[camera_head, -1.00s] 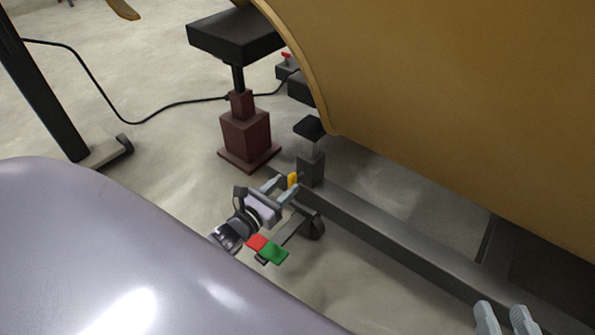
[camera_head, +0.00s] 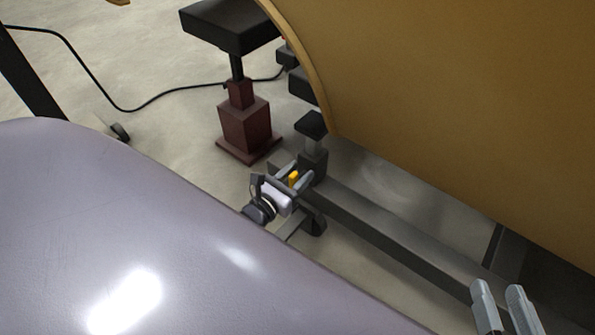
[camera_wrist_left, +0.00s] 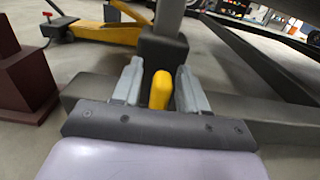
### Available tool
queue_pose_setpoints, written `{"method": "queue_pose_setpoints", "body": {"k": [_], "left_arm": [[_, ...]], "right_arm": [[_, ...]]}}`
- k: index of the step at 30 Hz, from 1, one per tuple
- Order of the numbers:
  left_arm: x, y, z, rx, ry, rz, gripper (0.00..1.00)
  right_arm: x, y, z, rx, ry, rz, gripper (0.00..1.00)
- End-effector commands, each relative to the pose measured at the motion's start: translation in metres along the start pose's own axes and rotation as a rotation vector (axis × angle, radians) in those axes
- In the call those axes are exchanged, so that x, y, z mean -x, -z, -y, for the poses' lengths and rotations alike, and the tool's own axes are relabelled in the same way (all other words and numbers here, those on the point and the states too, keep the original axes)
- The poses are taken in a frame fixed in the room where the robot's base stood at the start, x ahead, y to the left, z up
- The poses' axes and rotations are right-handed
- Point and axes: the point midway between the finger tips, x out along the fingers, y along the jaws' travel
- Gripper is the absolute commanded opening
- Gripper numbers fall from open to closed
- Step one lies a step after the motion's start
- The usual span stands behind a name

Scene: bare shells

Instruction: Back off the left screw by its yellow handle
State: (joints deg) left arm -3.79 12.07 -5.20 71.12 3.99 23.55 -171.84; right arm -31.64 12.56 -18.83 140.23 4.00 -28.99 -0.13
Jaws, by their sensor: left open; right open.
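The yellow handle (camera_head: 293,178) of the left screw sits at the near side of the dark post (camera_head: 312,160) at the end of the long beam. In the left wrist view the handle (camera_wrist_left: 160,90) stands upright between the two grey fingers. My left gripper (camera_head: 297,177) is open around the handle, with a visible gap on both sides in the wrist view. The screw itself is hidden behind the handle. My right gripper (camera_head: 503,305) is at the bottom right of the head view, open and apart from the handle.
The dark beam (camera_head: 400,240) runs to the lower right beneath a large tan curved shell (camera_head: 450,120). A dark red stand (camera_head: 245,125) with a black top is left of the post. A black cable (camera_head: 190,95) lies on the floor. A yellow jack (camera_wrist_left: 105,32) shows behind.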

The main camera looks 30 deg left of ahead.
Motion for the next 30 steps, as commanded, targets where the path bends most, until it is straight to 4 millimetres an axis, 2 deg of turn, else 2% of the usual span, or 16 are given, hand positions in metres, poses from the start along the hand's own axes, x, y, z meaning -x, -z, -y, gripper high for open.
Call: {"method": "queue_pose_setpoints", "body": {"k": [5, 8, 9, 20, 30], "left_arm": [[0.0001, 0.0001, 0.0002, 0.0, 0.0, 0.0, 0.43], [0.0, 0.0, 0.0001, 0.0, 0.0, 0.0, 0.13], [0.0, 0.0, 0.0001, 0.0, 0.0, 0.0, 0.0], [0.0, -0.0003, -0.0004, 0.03, 0.0, 0.0, 0.0], [-0.0003, -0.0004, -0.0045, 0.236, -0.001, -0.001, 0.0]], "right_arm": [[-0.0003, 0.0001, 0.0, -0.001, -0.001, 0.0, 0.43], [-0.0004, 0.0002, -0.0001, -0.002, -0.001, -0.001, 0.43], [-0.0004, 0.0003, -0.0001, -0.002, -0.001, -0.001, 0.43], [-0.0004, 0.0015, 0.0001, -0.004, 0.0, -0.001, 0.43], [-0.0021, 0.0029, 0.0021, -0.029, 0.008, 0.011, 0.43]]}}
